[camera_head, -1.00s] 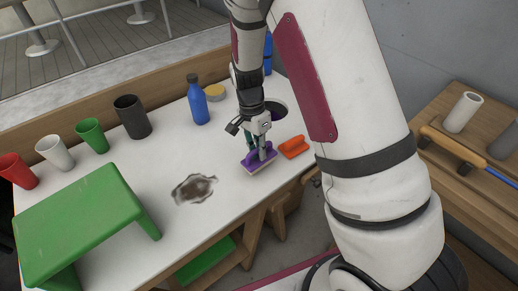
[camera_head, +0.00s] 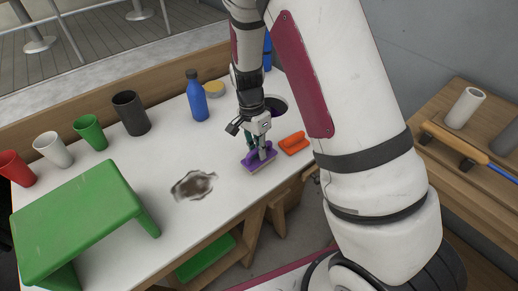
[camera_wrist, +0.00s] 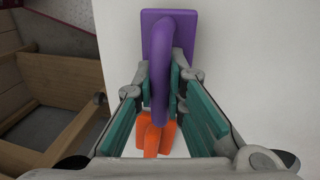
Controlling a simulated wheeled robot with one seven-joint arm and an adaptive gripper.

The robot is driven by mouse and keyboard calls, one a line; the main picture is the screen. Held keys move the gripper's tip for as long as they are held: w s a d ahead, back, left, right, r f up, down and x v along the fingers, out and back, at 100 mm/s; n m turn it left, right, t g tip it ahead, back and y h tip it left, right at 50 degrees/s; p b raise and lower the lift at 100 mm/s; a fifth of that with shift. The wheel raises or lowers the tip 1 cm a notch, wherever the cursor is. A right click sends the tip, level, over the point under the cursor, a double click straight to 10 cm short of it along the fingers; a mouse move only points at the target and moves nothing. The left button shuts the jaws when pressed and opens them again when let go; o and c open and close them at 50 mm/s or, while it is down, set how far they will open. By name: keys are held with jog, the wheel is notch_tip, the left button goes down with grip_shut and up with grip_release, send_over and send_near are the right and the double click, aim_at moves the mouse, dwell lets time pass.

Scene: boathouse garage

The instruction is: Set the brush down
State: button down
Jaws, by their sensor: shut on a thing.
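The purple brush (camera_head: 259,160) is at the front part of the white table (camera_head: 222,178), with its pale bristle side facing down. It looks to be on or very close to the table top; I cannot tell which. My gripper (camera_head: 261,147) points down and is shut on the brush's purple handle. In the wrist view the brush (camera_wrist: 170,35) shows its flat block, and the handle runs between the teal pads of my gripper (camera_wrist: 160,85). The bristles are hidden there.
An orange brush-like thing (camera_head: 294,143) lies just right of the purple brush. A dark smudge (camera_head: 193,186) marks the table to the left. Bare table lies between brush and smudge.

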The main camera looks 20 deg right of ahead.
jog(key=c, duration=1.6)
grip_release()
jog(key=shift+o, duration=0.2)
jog(key=shift+f, duration=0.1)
jog(key=c, duration=0.4)
jog(key=shift+w+r+p, duration=0.15)
jog(key=shift+r+p, duration=0.25)
jog(key=shift+r, duration=0.45)
jog(key=shift+r, duration=0.1)
jog(key=shift+w+a+r+p, duration=0.1)
jog(key=shift+r+p, duration=0.3)
jog(key=shift+r, duration=0.25)
